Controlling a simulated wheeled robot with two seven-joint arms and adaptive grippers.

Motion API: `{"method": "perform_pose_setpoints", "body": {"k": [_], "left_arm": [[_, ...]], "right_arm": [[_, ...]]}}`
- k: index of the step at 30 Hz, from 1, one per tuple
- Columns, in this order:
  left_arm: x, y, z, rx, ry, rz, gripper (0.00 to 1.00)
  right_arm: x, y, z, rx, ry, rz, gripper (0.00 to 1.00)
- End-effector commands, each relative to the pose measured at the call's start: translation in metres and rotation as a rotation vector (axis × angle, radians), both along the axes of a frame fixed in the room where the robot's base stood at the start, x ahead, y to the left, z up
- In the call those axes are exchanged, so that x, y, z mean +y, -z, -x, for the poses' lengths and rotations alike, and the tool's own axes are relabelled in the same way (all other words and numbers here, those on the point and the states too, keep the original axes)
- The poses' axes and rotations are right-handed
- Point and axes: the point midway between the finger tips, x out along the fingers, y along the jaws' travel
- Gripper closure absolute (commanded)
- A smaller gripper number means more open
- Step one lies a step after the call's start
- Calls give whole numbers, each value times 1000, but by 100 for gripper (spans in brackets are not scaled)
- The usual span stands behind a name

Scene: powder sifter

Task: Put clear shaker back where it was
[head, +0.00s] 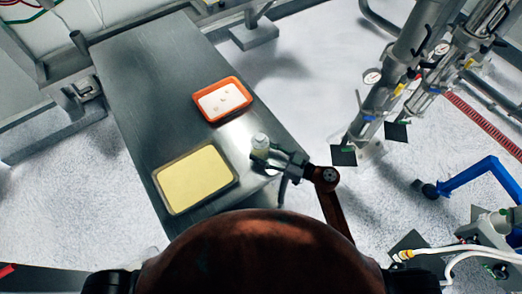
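The clear shaker (260,143) is a small pale, see-through container near the right edge of the dark metal table (150,80), in the head view. It looks upright. My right gripper (268,158) reaches in from the right, with its fingers at the shaker's lower part, and appears shut on it. The fingers hide part of the shaker, and I cannot tell whether its base touches the table. My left gripper is not in view.
An orange tray (239,111) with white contents and several small pieces lies behind the shaker. A tray with a yellow surface (196,180) lies to its left, nearer me. The table's far left part is clear. Metal pipework (400,75) stands beyond the table at right.

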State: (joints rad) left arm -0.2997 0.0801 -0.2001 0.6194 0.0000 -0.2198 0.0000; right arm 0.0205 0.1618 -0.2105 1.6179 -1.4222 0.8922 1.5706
Motion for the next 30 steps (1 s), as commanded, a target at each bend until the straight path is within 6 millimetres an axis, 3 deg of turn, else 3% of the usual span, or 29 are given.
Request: {"method": "perform_pose_setpoints", "body": {"k": [8,9,15,25,30], "left_arm": [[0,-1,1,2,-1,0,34],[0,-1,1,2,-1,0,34],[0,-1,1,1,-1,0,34],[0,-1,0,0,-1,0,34],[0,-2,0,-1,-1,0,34]], "right_arm": [[0,1,0,-2,0,1,84],[0,1,0,-2,1,1,53],[0,1,0,-2,1,1,39],[0,-2,0,-2,1,0,38],[-19,-1,8,0,2,4,38]]}}
